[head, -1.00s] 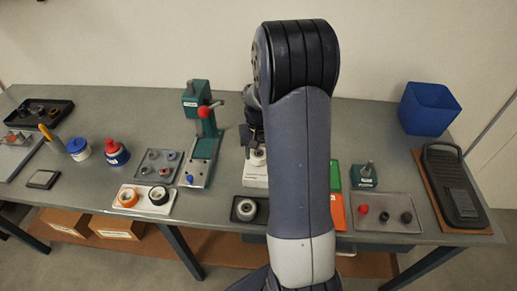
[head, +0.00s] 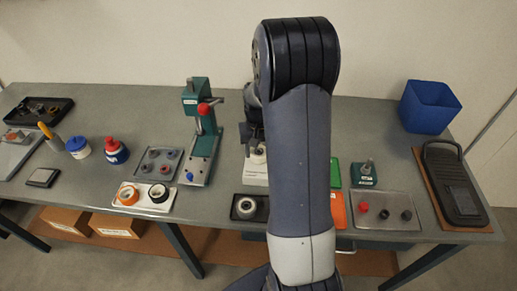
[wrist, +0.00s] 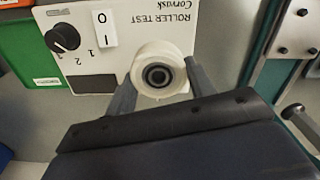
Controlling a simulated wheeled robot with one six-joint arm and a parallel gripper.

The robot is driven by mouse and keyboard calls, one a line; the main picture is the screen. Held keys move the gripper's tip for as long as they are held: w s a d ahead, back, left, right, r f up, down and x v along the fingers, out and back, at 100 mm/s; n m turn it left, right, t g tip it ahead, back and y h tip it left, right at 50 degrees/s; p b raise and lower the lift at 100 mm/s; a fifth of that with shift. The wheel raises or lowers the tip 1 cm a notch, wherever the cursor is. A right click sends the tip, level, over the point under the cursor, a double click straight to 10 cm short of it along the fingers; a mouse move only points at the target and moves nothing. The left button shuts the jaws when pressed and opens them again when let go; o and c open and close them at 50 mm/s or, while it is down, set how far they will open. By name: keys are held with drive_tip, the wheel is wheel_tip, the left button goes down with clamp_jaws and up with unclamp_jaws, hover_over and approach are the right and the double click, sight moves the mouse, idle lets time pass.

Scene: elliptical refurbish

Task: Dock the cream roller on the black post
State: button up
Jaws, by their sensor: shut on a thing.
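The cream roller (wrist: 157,72) sits between the two grey fingers of my gripper (wrist: 161,84), which is shut on it. In the wrist view its round end faces the camera, with a dark ring and dark centre. It appears over the edge of the white roller test box (wrist: 118,72). The roller also shows small in the head view (head: 257,155), beside my arm and above the box (head: 254,177). I cannot make out the black post apart from the roller's dark centre, nor tell whether the roller is around it.
The box has a black knob (wrist: 62,38) and a white switch (wrist: 105,29). A green press (head: 201,135) stands to the left. A black tray with another roller (head: 246,207) lies in front. A green block with a grey post (head: 364,172) is at right. My arm hides the middle.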

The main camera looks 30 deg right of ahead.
sight(258, 151)
drive_tip(key=shift+f+b, duration=0.55)
drive_tip(key=shift+f, duration=0.05)
idle(0.6)
drive_tip(key=o, duration=0.7)
drive_tip(key=shift+r+p, duration=3.05)
drive_tip(key=shift+r, duration=1.25)
wheel_tip(258, 151, up, 2)
drive_tip(key=shift+r, duration=0.25)
drive_tip(key=shift+f+b, duration=2.15)
drive_tip(key=shift+f, duration=2.15)
drive_tip(key=shift+r, duration=0.1)
